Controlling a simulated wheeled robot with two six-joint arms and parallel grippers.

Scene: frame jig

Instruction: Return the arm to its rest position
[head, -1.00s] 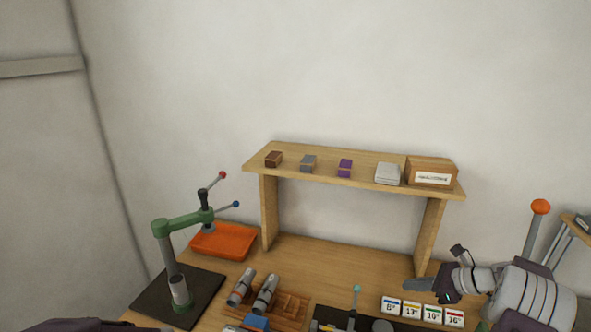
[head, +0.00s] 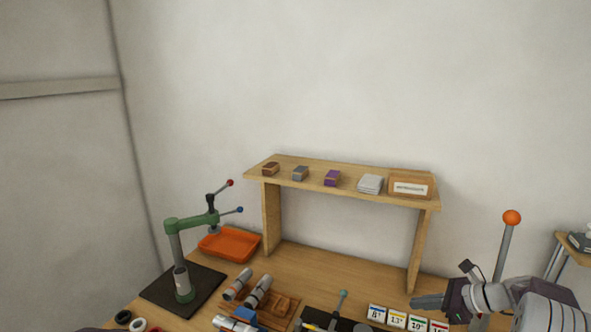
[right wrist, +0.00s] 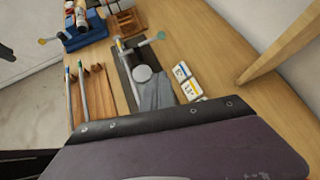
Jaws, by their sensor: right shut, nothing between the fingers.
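My right gripper (head: 428,302) is at the lower right of the head view, shut and empty. It is held above the right part of the wooden bench, close to the numbered cards (head: 397,319). In the right wrist view, the grey fingers (right wrist: 155,93) show above the dark mat, beside the cards (right wrist: 186,82). My left gripper cannot be made out in the head view.
A green press (head: 180,255) stands on a black plate at the left, with an orange tray (head: 230,243) behind it. A wooden shelf (head: 345,190) with small boxes spans the back. An orange-knobbed lever (head: 511,218) stands behind my right arm. Grey cylinders (head: 257,292) lie in a wooden holder.

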